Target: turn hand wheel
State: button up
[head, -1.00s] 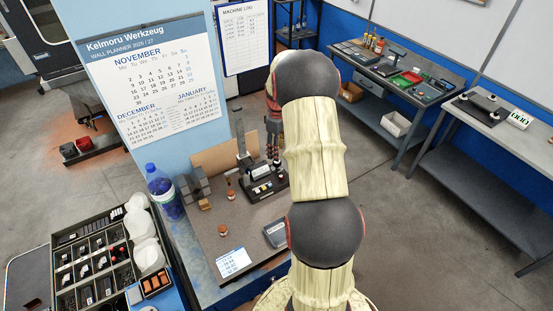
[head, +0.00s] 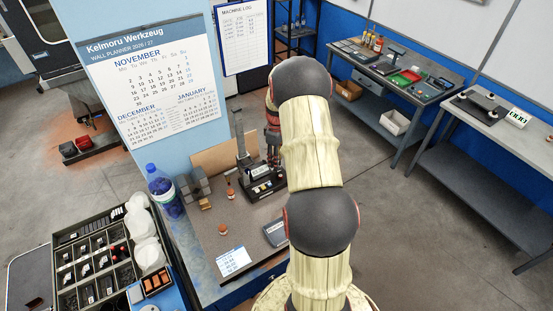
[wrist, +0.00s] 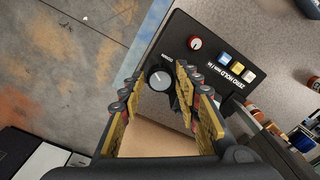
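The hand wheel is a dark round knob (wrist: 159,78) with a pale mark, on the sloped face of a black instrument (wrist: 205,60) in the wrist view. My gripper (wrist: 158,80) is open, its two yellow-padded fingers appearing on either side of the knob. The right finger looks closer to the knob than the left; I cannot tell whether either touches it. In the head view the black instrument (head: 262,186) stands on the bench, partly behind my arm. The knob is hidden there, and the gripper is mostly hidden behind the arm.
A blue bottle (head: 164,192) stands at the left.

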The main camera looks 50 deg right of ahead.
grip_shut()
jog(key=shift+m, duration=0.3)
